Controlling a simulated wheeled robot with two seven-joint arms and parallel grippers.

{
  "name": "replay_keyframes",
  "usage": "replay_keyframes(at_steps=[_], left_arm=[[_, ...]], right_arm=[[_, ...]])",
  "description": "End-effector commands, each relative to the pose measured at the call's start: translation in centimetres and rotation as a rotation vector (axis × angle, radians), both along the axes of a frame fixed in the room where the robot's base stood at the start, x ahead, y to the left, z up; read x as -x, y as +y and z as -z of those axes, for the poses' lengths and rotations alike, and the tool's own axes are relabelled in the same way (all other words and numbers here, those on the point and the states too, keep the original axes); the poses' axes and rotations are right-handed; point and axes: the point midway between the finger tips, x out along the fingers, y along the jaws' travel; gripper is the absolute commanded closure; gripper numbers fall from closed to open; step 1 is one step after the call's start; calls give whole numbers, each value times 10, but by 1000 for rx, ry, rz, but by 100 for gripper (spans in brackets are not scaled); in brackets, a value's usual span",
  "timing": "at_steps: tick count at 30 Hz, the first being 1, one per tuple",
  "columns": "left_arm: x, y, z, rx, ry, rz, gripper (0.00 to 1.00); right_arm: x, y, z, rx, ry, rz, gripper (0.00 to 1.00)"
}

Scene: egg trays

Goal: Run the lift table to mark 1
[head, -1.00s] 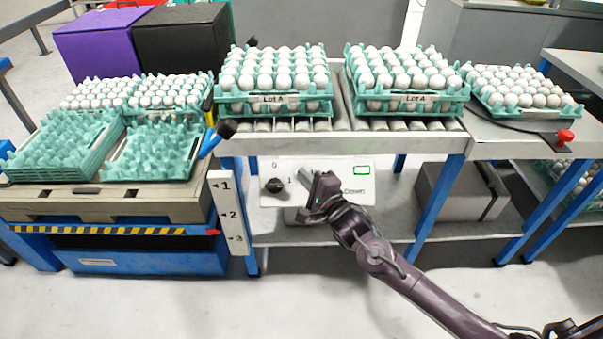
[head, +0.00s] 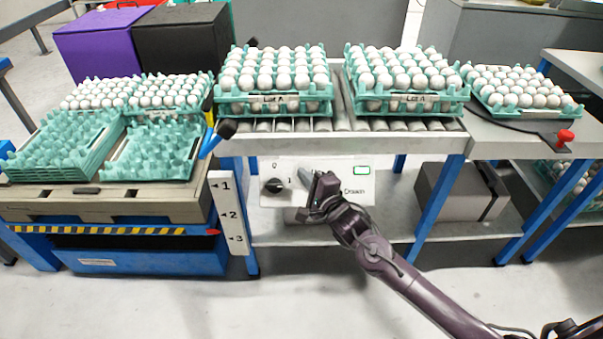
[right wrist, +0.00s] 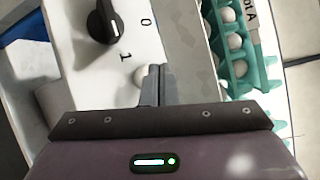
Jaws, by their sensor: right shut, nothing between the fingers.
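The lift table (head: 150,262) stands at the left with a wooden pallet deck (head: 110,205) on top. Its red pointer (head: 213,232) is between marks 2 and 3 on the white scale (head: 228,214), close to 3. The white control panel (head: 334,167) carries a black knob (head: 273,185), also in the right wrist view (right wrist: 103,22); its white line points toward 1. My right gripper (head: 318,188) is shut and empty in front of the panel. In the right wrist view its fingertips (right wrist: 152,85) are at a pale round button (right wrist: 143,74); contact is unclear. My left gripper is out of view.
Teal egg trays, full (head: 80,103) and empty (head: 150,158), stand on the pallet. Egg stacks marked Lot A (head: 275,105) sit on the roller conveyor (head: 290,126) above the panel. A grey box (head: 455,195) is on the lower shelf. Floor in front is clear.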

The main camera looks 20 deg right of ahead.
Motion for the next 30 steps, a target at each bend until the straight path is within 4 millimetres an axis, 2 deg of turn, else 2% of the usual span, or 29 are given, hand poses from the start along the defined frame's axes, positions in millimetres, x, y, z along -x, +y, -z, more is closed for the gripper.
replay_keyframes(at_steps=[30], left_arm=[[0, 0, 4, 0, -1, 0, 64]], right_arm=[[-7, -2, 7, 1, -1, 0, 100]])
